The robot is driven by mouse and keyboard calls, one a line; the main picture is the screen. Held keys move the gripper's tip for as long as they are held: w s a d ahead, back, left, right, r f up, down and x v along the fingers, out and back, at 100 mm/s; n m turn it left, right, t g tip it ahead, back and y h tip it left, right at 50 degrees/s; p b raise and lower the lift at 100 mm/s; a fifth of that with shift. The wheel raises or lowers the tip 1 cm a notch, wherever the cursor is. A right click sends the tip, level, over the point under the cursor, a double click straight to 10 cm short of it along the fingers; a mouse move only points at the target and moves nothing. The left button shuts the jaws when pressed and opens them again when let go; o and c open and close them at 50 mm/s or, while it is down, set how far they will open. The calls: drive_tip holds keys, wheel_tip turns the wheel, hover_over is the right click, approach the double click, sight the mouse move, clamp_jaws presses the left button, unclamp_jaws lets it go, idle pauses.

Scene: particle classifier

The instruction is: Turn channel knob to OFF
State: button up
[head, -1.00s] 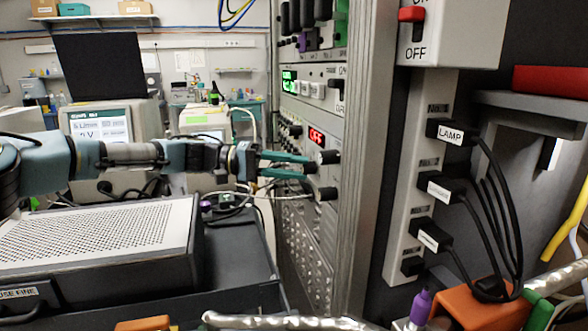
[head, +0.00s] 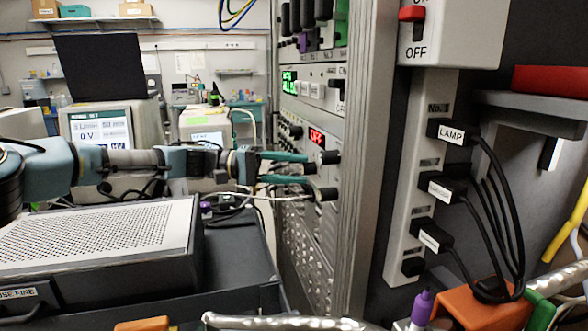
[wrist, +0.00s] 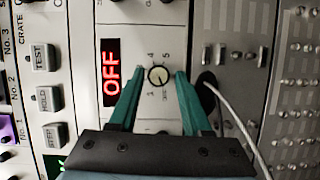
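The rack panel's red display (head: 316,136) reads OFF, and the same display (wrist: 111,73) shows clearly in the wrist view. A small round knob (wrist: 158,75) with a pale face and a dark rim sits beside it, with numbers around it. My gripper (wrist: 160,73) is open, with one teal fingertip on either side of this knob and gaps visible between. In the head view my gripper (head: 308,168) reaches the rack front from the left. I cannot tell clearly there which protruding part is the knob.
A black plug (wrist: 207,86) with a pale cable stands close beside one finger. Push buttons (wrist: 47,100) are on the neighbouring module. A perforated metal box (head: 100,235) is below my arm. A power strip (head: 405,190) with several plugs is right of the rack post.

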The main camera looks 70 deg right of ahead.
drive_tip(key=shift+o, duration=0.9)
drive_tip(key=b+v, duration=0.3)
drive_tip(key=v, duration=0.7)
drive_tip(key=shift+w, duration=0.4)
drive_tip(key=shift+a, duration=0.1)
